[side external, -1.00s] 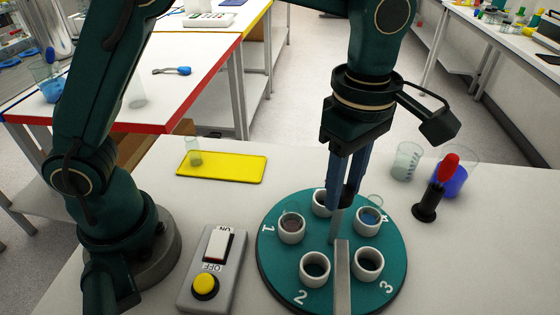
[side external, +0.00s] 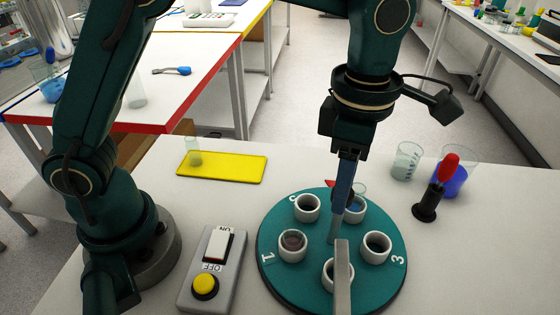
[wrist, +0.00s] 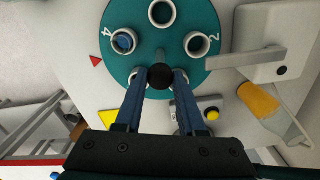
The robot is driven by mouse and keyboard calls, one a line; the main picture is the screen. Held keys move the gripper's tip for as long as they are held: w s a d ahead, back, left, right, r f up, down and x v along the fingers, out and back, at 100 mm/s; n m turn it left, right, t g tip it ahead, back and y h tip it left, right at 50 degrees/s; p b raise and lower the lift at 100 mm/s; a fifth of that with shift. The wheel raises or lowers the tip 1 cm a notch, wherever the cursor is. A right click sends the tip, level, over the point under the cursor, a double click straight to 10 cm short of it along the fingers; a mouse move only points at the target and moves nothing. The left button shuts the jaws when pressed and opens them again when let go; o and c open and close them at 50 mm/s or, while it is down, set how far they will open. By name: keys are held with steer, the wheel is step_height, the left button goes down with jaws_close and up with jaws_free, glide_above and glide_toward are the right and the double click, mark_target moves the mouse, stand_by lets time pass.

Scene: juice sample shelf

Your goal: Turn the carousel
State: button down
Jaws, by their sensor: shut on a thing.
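The carousel (side external: 275,275) is a green disc on the white table with several white cups around it and numbers at its rim. The cup near number 1 (side external: 292,246) has dark reddish contents. A cup with blue contents (side external: 355,208) is at the back right, partly behind my gripper. In the wrist view the carousel (wrist: 190,18) fills the top middle, with a cup by number 4 (wrist: 124,40) holding blue. My gripper (side external: 338,225) points down over the disc. In the wrist view my gripper (wrist: 159,77) is shut on a round black knob (wrist: 160,76). The knob is hidden in the side view.
A grey metal bar (side external: 342,275) reaches over the disc's front. A switch box (side external: 225,270) stands left. A red-handled tool on a black base (side external: 425,208) and beakers (side external: 405,165) stand at the back right. A yellow mat (side external: 235,168) lies at the back left.

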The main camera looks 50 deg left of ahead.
steer(key=shift+r+n, duration=0.1)
steer(key=shift+n, duration=2)
steer(key=c, duration=0.5)
jaws_free()
steer(key=shift+r, duration=2.5)
